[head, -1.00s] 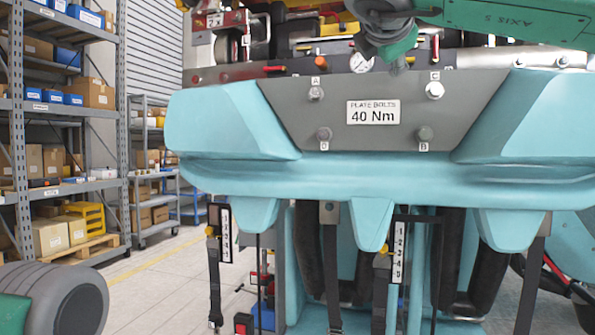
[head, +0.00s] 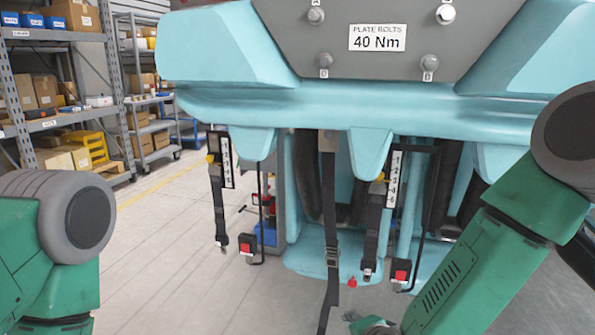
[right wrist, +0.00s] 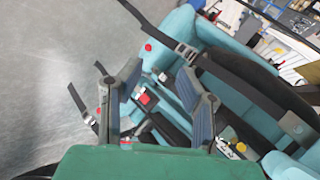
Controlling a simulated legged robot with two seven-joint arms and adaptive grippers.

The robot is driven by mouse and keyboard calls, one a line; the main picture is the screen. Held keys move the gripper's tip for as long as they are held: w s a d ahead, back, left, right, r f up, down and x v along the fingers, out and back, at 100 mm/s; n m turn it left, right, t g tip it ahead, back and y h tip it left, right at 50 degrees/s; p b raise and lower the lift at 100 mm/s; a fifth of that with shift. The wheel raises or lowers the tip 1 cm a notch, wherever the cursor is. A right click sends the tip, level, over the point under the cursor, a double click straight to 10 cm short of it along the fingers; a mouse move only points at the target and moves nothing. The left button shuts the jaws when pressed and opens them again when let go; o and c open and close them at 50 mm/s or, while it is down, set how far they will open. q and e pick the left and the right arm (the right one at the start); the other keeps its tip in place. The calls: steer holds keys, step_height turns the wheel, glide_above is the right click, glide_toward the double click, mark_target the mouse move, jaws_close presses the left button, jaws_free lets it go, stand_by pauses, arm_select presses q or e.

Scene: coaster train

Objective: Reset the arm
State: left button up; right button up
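My right arm (head: 470,260) comes in from the right of the head view and slants down to the bottom edge. Only a small part of its gripper (head: 372,325) shows there, low in front of the teal train seat. In the right wrist view my right gripper (right wrist: 158,78) has its two grey fingers apart, with nothing held between them. Behind them are the teal seat, black straps and a red-button buckle (right wrist: 147,98). My left arm (head: 60,230) shows at the lower left of the head view. Its gripper is out of the picture.
The teal coaster seat (head: 300,110) with its bolted grey plate (head: 380,50) fills the middle. Black belts (head: 330,220) and red-button buckles (head: 247,243) hang beneath. Shelving (head: 60,45) with boxes stands at the back left. The floor (head: 180,270) between is clear.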

steer(key=s+d+f+n+g, duration=0.2)
steer(key=s+d+f+n, duration=0.1)
steer(key=s+f, duration=0.15)
steer(key=s+d+f+n+g+p, duration=0.1)
steer(key=s+d+f+n, duration=0.15)
steer(key=s, duration=0.35)
steer(key=s+d+f+n+g, duration=0.2)
steer(key=s+d+f, duration=0.15)
steer(key=s, duration=0.25)
steer(key=s+d+f+n+g+h, duration=0.1)
steer(key=s+d+n+g, duration=0.1)
steer(key=s, duration=0.5)
steer(key=s+d+f+n+g+h, duration=0.1)
steer(key=s+d+n+g, duration=0.1)
steer(key=s+d+n, duration=0.2)
steer(key=s+d+p, duration=0.1)
steer(key=s+d, duration=0.1)
steer(key=s, duration=0.2)
steer(key=shift+s+g, duration=0.3)
steer(key=shift+w, duration=0.1)
